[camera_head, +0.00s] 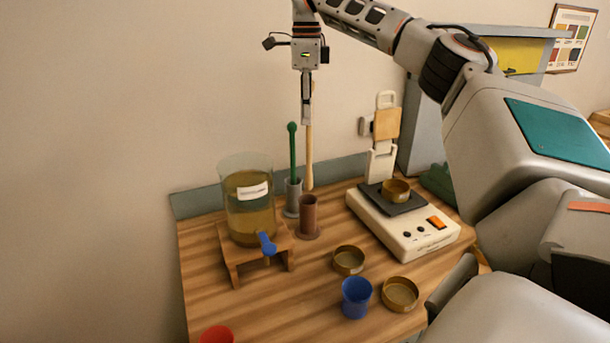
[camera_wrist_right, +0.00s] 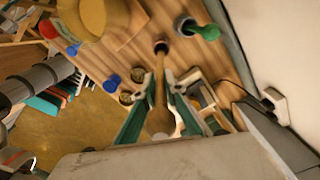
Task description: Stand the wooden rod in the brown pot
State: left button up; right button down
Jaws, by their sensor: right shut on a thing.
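The wooden rod (camera_head: 310,160) is pale and hangs upright from my right gripper (camera_head: 306,118), which is shut on its upper part. The rod's wider lower end shows just above the rim of the brown pot (camera_head: 309,217) in the head view; whether it is centred over the opening I cannot tell. In the right wrist view the rod (camera_wrist_right: 158,88) runs between the fingers (camera_wrist_right: 159,84) toward the brown pot (camera_wrist_right: 161,46), whose dark opening is close to the rod's far end. My left gripper is not in view.
A grey pot (camera_head: 292,204) holding a green rod (camera_head: 292,152) stands close behind the brown pot. A glass dispenser (camera_head: 248,210) on a wooden stand is to the left. A scale (camera_head: 405,228) is to the right. Brass dishes (camera_head: 348,260) and a blue cup (camera_head: 356,299) stand in front.

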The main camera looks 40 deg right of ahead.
notch_tip(320, 180, down, 14)
jog(key=shift+w, duration=0.15)
dwell(0.3)
jog(key=shift+f, duration=0.1)
jog(key=c, duration=2.1)
grip_release()
notch_tip(320, 180, up, 12)
jog(key=shift+r, duration=0.1)
